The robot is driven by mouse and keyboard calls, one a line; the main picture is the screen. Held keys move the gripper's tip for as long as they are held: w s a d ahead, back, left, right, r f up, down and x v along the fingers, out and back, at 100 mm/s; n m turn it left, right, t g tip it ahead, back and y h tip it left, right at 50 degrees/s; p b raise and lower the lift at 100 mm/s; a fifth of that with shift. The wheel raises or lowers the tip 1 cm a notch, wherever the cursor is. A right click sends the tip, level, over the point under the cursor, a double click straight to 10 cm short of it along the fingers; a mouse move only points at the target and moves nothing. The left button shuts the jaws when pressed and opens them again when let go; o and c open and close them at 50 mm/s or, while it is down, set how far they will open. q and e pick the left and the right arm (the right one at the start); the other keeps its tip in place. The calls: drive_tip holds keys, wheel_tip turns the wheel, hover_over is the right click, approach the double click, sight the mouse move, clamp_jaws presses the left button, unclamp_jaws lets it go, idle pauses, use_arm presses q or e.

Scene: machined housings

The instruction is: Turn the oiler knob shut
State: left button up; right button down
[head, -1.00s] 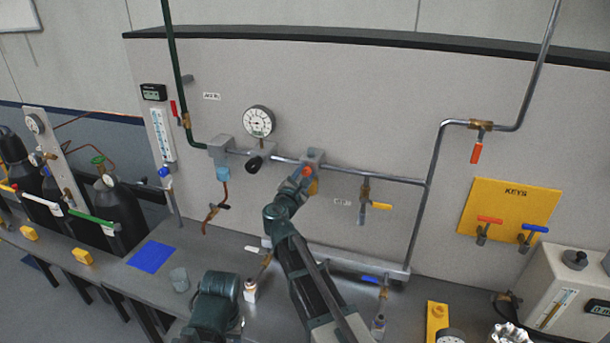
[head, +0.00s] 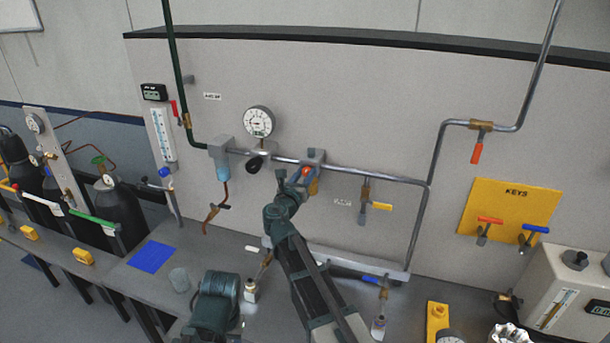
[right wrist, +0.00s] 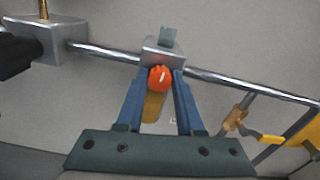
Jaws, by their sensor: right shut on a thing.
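The oiler hangs on the pipe along the back panel: a grey metal block (head: 314,156) with an amber bowl (right wrist: 153,106) below it. Its orange-red knob (head: 306,172) sits on the front of the block and also shows in the right wrist view (right wrist: 160,79). My right gripper (right wrist: 159,80) reaches up to the oiler from below, with one blue finger on each side of the knob. It is shut on the knob. The bowl is partly hidden behind the arm in the head view. My left gripper cannot be seen.
A pressure gauge (head: 259,122) and a black knob (head: 255,164) sit left of the oiler on the same pipe. A yellow-handled valve (head: 367,204) hangs to the right. Small bottles (head: 251,291) stand on the bench below.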

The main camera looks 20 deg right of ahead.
drive_tip(key=shift+n, duration=0.6)
drive_tip(key=c, duration=0.5)
unclamp_jaws()
drive_tip(key=shift+c, duration=0.2)
drive_tip(key=v, duration=1.3)
drive_tip(key=shift+s+a, duration=0.25)
drive_tip(key=shift+s, duration=0.1)
